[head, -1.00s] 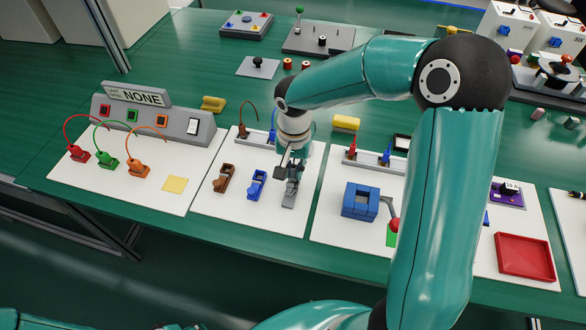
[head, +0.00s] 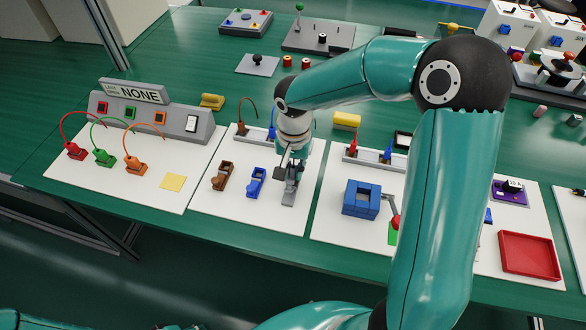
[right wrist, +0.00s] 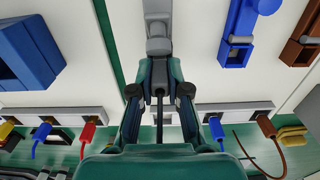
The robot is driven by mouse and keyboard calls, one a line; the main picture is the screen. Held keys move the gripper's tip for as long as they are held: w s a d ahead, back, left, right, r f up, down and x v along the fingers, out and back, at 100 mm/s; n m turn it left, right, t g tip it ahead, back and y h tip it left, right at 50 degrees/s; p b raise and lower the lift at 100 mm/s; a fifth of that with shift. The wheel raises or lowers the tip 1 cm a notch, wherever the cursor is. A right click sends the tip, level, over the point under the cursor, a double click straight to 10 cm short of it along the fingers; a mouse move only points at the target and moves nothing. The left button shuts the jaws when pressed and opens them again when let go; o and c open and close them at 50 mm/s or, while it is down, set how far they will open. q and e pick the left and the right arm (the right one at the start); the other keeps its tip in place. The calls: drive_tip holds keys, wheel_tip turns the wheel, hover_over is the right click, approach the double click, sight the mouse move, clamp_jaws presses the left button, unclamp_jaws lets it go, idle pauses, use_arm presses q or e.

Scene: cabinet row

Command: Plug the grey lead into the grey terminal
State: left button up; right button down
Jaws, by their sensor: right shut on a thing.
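The grey terminal (head: 289,197) lies on the white board, right of the blue terminal (head: 256,183) and the brown terminal (head: 222,176). It also shows at the top of the right wrist view (right wrist: 158,18). My right gripper (head: 291,176) points down over the far end of the grey terminal. Its fingers (right wrist: 160,90) are shut on a small grey piece, which I take as the grey lead's plug; the fingers hide most of it. The plug lines up with the terminal, but I cannot tell whether it is in. My left gripper is out of view.
Brown and blue leads (right wrist: 267,127) stand in a grey holder behind the terminals. A blue square block (head: 361,198) and a red-knobbed lever are on the board to the right. The panel reading NONE (head: 140,95) is at left. My right arm hides part of the right side.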

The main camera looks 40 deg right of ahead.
sight(293, 166)
drive_tip(key=shift+f+b, duration=0.5)
drive_tip(key=shift+f, duration=0.1)
drive_tip(key=c, duration=1.1)
unclamp_jaws()
drive_tip(key=shift+o, duration=0.2)
drive_tip(key=shift+r, duration=0.1)
wheel_tip(293, 166, up, 12)
drive_tip(key=shift+f, duration=0.15)
